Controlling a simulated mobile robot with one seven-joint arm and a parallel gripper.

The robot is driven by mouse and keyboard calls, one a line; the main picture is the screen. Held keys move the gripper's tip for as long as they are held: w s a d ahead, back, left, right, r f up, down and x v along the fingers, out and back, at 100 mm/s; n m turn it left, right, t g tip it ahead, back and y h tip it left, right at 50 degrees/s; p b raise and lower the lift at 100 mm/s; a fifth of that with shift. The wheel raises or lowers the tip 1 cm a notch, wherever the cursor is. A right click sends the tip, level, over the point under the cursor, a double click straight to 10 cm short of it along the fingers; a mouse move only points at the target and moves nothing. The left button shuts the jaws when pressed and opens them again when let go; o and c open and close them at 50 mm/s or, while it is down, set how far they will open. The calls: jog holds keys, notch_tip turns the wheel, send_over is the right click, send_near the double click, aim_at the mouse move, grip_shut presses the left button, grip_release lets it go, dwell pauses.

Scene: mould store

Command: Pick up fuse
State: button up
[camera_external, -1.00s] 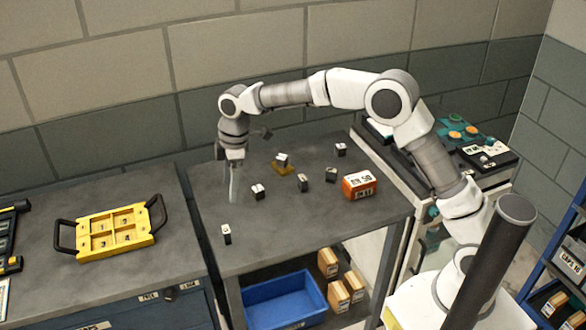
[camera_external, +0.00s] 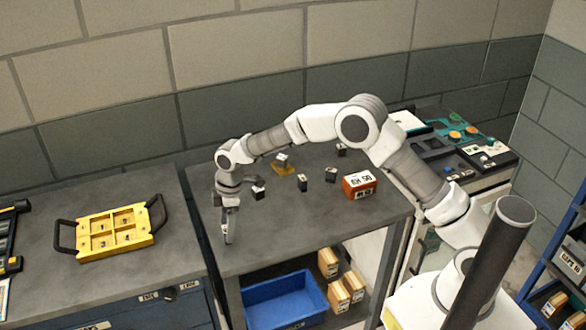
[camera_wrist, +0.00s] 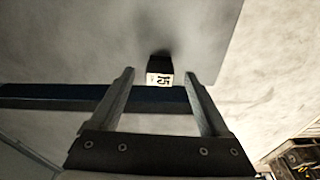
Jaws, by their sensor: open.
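My gripper (camera_external: 227,238) is open and points down over the front left of the grey table. In the wrist view, a small black fuse with a white label (camera_wrist: 160,79) shows between the two open fingers of my gripper (camera_wrist: 160,74), near the fingertips. The fingers stand apart from it on both sides. In the external view this fuse is mostly hidden by my gripper. Other similar fuses stand on the table: one right of my wrist (camera_external: 258,193), one in the middle (camera_external: 303,183), one farther right (camera_external: 331,174), and one on a yellow piece (camera_external: 282,160).
An orange labelled box (camera_external: 360,184) stands at the table's right. A yellow tray with handles (camera_external: 112,231) lies on the left bench. A blue bin (camera_external: 286,300) and several tan boxes (camera_external: 338,297) sit on the shelf below. The table around my gripper is otherwise clear.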

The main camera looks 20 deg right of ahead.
jog(key=f, duration=0.3)
jog(key=shift+a, duration=0.25)
grip_shut()
jog(key=shift+r, duration=0.1)
